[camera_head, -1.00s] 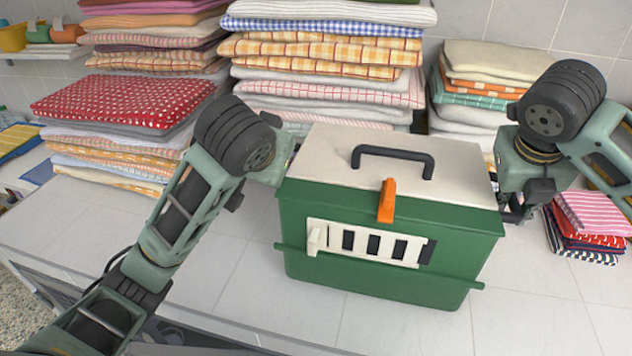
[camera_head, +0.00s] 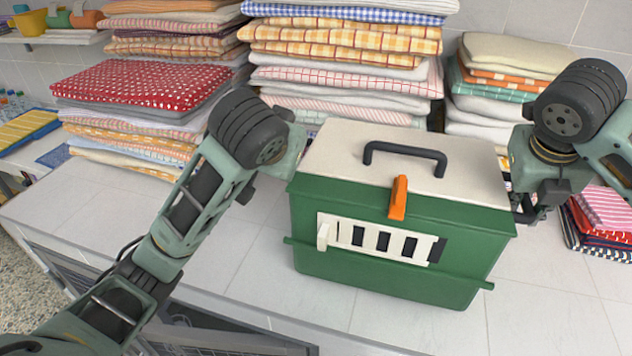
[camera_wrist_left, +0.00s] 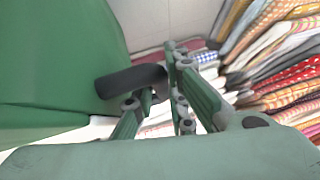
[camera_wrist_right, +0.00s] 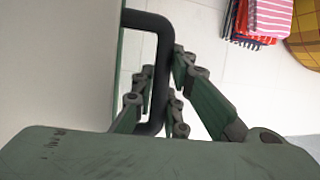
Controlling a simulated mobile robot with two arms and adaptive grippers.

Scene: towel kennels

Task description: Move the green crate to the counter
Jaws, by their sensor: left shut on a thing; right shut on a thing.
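The green crate (camera_head: 390,260) has a pale lid with a black top handle, an orange latch and a white slotted front panel. It is upright over the white tiled counter (camera_head: 225,255); I cannot tell whether its base touches the counter. My right gripper (camera_wrist_right: 160,100) is shut on the black side handle at the crate's right end. My left gripper (camera_wrist_left: 155,100) is shut on the dark side handle at the left end, as the left wrist view shows. In the head view the crate and wrist mostly hide the left fingers.
Tall stacks of folded towels (camera_head: 340,60) line the back wall behind the crate. A red dotted towel (camera_head: 140,85) tops the left stack. Striped folded cloths (camera_head: 605,220) lie at the right. Free counter shows left and in front of the crate.

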